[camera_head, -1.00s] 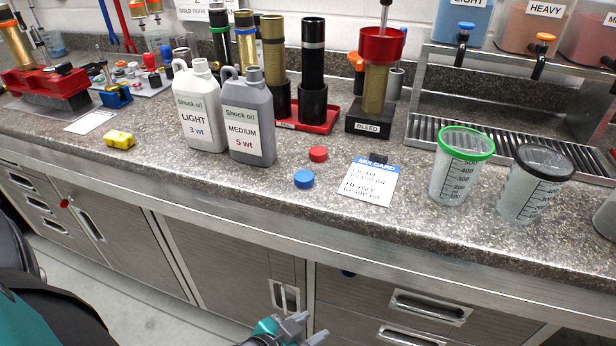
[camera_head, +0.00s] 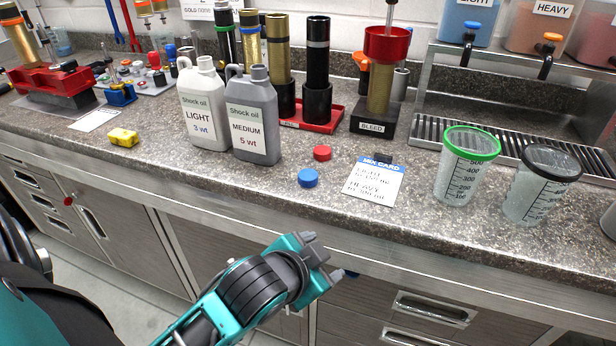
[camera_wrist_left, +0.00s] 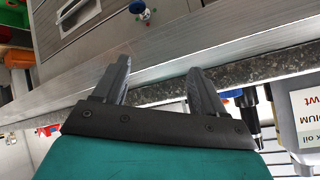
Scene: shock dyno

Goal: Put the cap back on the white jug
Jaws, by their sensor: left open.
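The white jug (camera_head: 203,103), labelled "LIGHT 3 wt" with blue lettering for the weight, stands upright with no cap on its neck. A blue cap (camera_head: 308,178) and a red cap (camera_head: 322,153) lie on the counter to the right of the jugs. My left gripper (camera_head: 328,262) is open and empty, in front of the counter edge and below the caps in the picture. In the left wrist view its two fingers (camera_wrist_left: 160,82) are spread, with the counter edge behind them. My right gripper is not in view.
A grey jug (camera_head: 252,118), labelled "MEDIUM 5 wt", stands right beside the white one. A mix card (camera_head: 373,183) lies right of the caps. Two measuring cups (camera_head: 466,172) stand further right. Steel drawers (camera_head: 415,308) are below the counter. The counter around the caps is clear.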

